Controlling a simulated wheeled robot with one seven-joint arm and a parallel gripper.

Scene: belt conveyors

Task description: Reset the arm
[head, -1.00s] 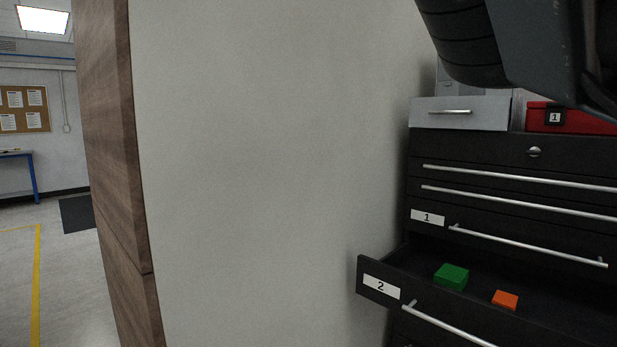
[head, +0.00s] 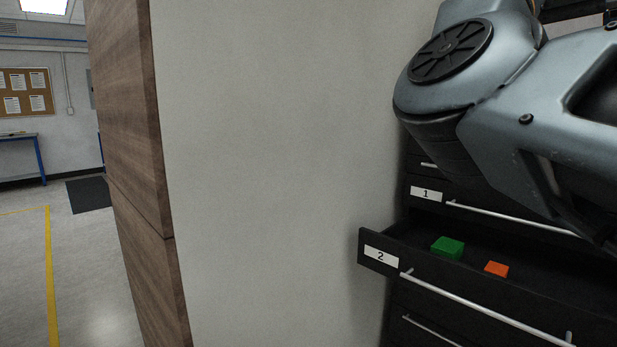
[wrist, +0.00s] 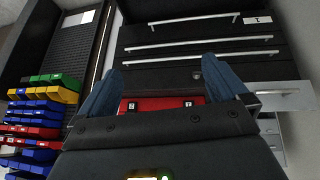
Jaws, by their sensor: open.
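My gripper (wrist: 165,88) shows in the wrist view with its two blue-grey fingers spread wide and nothing between them. It is out of sight in the head view, where my grey arm covers the upper right. Behind the fingers in the wrist view are a red box (wrist: 145,104) and the black drawer cabinet (wrist: 150,52). In the head view, the drawer labelled 2 (head: 375,273) is pulled out. A green block (head: 447,248) and a smaller orange block (head: 496,269) lie in it.
A pale wall (head: 280,170) and a wooden panel edge (head: 130,120) stand left of the cabinet. In the wrist view, several coloured bins (wrist: 40,118) are at the left. Open floor (head: 85,260) with a yellow line lies at the far left of the head view.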

